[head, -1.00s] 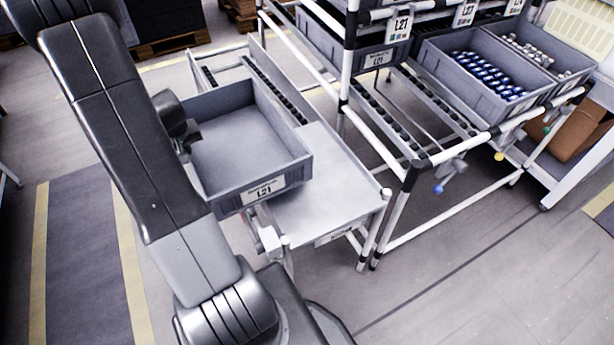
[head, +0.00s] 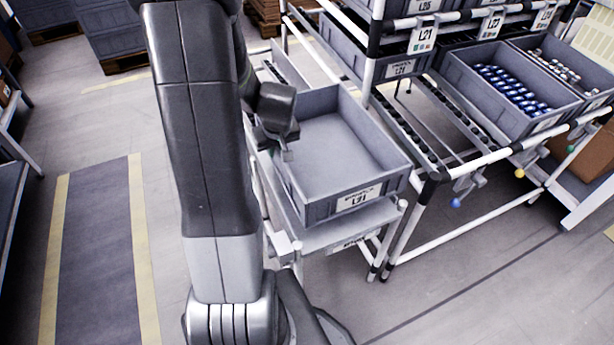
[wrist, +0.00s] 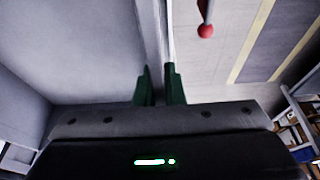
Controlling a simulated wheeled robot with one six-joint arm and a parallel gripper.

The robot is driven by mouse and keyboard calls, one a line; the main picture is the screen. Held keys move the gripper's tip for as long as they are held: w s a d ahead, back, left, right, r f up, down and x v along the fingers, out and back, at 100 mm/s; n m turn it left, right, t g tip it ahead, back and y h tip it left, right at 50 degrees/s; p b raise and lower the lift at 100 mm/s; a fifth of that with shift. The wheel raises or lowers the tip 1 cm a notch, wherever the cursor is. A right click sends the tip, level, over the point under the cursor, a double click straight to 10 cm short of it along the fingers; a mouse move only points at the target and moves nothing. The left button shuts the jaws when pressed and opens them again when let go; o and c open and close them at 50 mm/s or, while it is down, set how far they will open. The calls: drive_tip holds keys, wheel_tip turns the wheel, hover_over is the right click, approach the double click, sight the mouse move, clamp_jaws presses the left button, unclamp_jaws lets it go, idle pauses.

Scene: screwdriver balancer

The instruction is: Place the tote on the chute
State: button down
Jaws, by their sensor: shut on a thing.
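The grey, empty tote (head: 352,205) with an L21 label is right of my arm in the head view. It sits upright above the chute (head: 345,234), whose pale front plate shows below the tote's front. Whether the tote touches the plate cannot be told. My gripper (head: 286,152) is shut on the tote's left wall. In the wrist view, the green fingers of my gripper (wrist: 159,86) straddle the tote's wall (wrist: 150,30), with its interior to the left.
A tube-frame rack (head: 437,178) stands close right of the tote, with roller lanes and a grey bin (head: 480,120) of blue-and-white items. A red knob (wrist: 205,30) shows near the fingers in the wrist view. The floor (head: 108,250) at left is clear.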

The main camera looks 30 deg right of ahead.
sight(279, 153)
wheel_tip(279, 153, down, 9)
drive_tip(key=shift+b, duration=0.55)
drive_tip(key=shift+f, duration=0.15)
drive_tip(key=c, duration=1.5)
unclamp_jaws()
drive_tip(key=shift+r, duration=0.25)
drive_tip(key=p+v, duration=0.1)
drive_tip(key=v, duration=1)
drive_tip(key=shift+s+r, duration=0.1)
drive_tip(key=shift+r, duration=0.3)
